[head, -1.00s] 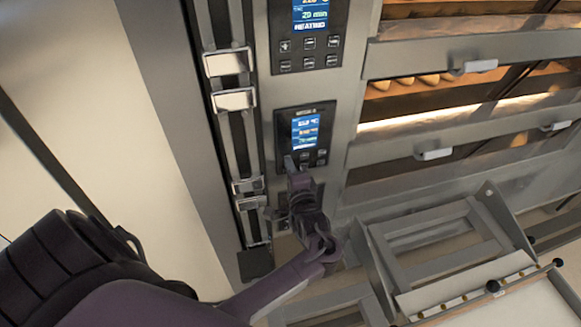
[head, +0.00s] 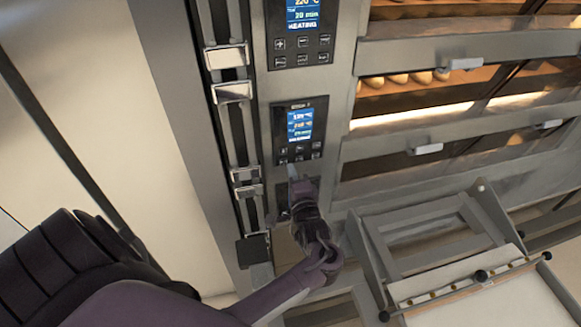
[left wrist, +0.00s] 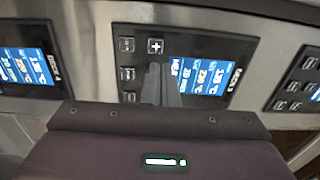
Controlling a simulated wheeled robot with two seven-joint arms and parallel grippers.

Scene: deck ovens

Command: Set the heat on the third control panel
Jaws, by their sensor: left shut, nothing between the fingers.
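The third control panel (head: 299,127) is dark, with a lit blue screen and rows of small buttons under it, in the middle of the head view. In the left wrist view the same panel (left wrist: 205,48) fills the middle, its label ending in 3. Its plus button (left wrist: 155,46) is just beyond my fingertips. My left gripper (head: 292,172) is shut and empty, at the panel's lower button rows. Its fingers (left wrist: 161,72) cover some buttons and part of the screen edge in the wrist view. Whether they touch the panel I cannot tell. My right gripper is not in view.
Another panel (head: 303,30) above reads HEATING. In the wrist view, neighbouring panels flank it on the left (left wrist: 25,66) and right (left wrist: 298,80). Oven decks with handles (head: 426,149) are to the right. A metal frame (head: 430,230) stands below them, close to my left forearm.

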